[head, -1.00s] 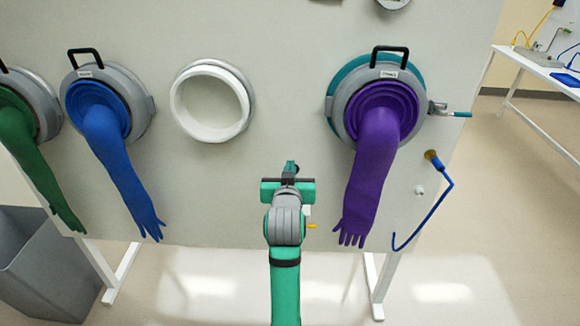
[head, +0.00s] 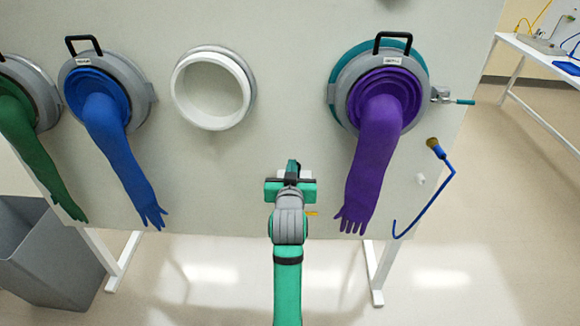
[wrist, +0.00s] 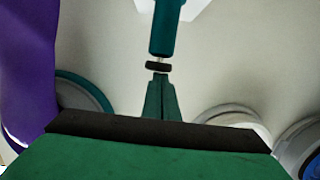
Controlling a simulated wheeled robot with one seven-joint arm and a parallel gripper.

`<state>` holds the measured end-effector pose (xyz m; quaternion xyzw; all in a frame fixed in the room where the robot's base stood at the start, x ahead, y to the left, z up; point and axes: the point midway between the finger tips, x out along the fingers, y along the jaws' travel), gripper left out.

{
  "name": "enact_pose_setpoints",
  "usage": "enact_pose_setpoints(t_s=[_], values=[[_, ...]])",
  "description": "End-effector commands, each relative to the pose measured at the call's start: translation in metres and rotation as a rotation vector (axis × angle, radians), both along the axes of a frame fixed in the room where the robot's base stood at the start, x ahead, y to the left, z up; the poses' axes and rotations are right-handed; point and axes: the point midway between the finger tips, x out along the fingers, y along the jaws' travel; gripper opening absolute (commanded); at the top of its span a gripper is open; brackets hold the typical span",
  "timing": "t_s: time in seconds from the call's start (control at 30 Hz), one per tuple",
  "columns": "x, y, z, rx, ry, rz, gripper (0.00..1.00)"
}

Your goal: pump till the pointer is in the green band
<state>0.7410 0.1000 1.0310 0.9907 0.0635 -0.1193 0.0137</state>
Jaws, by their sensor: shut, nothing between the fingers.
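In the wrist view, a teal cylinder (wrist: 167,28) stands straight ahead of my gripper, with a thin metal rod and a black disc (wrist: 158,67) at its near end. It looks like the pump with its knob. The shut, empty tips of my gripper (wrist: 162,88) point at the disc; I cannot tell whether they touch. In the head view my gripper (head: 291,167) is in front of the grey panel and hides this pump. A small yellow piece (head: 311,213) shows just right of my wrist. No gauge face, pointer or green band can be made out.
A purple glove sleeve (head: 370,170) hangs close on the right of my arm. A blue hooked rod (head: 428,205) is farther right. A white open port (head: 188,65), a blue sleeve (head: 118,150) and a green sleeve (head: 35,150) are left. A grey bin (head: 45,255) stands lower left.

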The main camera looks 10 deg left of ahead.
Motion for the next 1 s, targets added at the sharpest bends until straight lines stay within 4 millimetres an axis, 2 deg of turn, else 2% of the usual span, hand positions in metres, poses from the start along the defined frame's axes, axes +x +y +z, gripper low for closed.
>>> enact_pose_setpoints(t_s=[0.03,0.17,0.37,0.8,1.0], values=[[0.000,-0.001,-0.007,-0.002,0.017,-0.001,0.00],[0.000,0.000,0.003,-0.002,0.014,-0.001,0.00],[0.000,0.000,0.037,-0.001,0.003,-0.001,0.00],[-0.074,-0.009,0.058,0.000,-0.001,0.000,0.00],[-0.093,-0.011,0.063,0.000,-0.001,0.000,0.00]])
